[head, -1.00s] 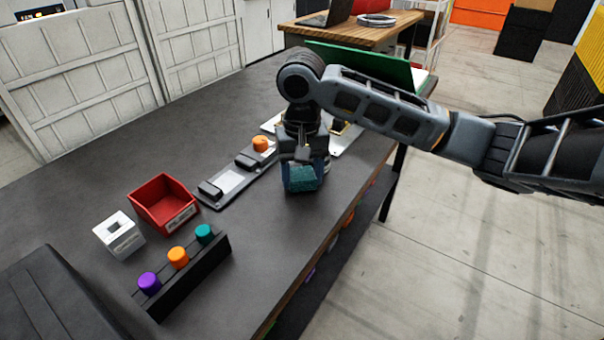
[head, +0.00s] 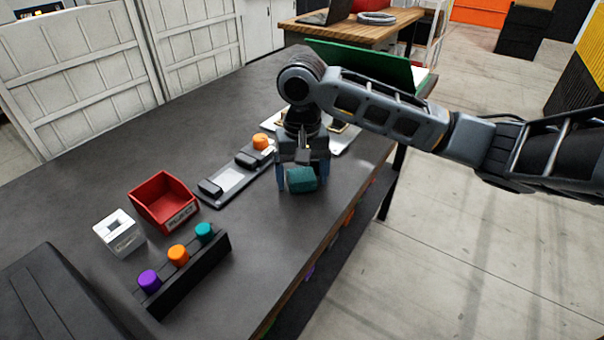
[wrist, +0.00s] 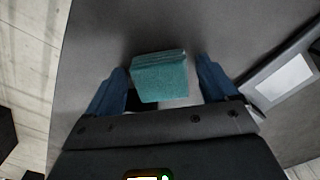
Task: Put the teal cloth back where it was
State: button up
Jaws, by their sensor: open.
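The teal cloth (head: 301,180) is a small folded block on the dark table (head: 255,230). In the wrist view the cloth (wrist: 160,77) lies between the two blue fingers, with gaps on both sides. My gripper (head: 302,184) is open and points down around the cloth, with one finger on each side. In the wrist view my gripper (wrist: 162,88) shows its fingers spread and not touching the cloth. Part of the table behind the cloth is hidden by my gripper and arm.
A fixture plate (head: 232,180) with an orange knob (head: 260,141) lies left of my gripper. A red bin (head: 163,202), a white block (head: 118,232) and a black rack (head: 185,275) with coloured pegs stand further left. A pale plate (head: 350,138) lies behind. Table in front is clear.

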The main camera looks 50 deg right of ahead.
aim_at(303, 177)
notch_tip(303, 177, up, 12)
jog(key=shift+p, duration=0.3)
jog(key=shift+s, duration=0.15)
dwell(0.6)
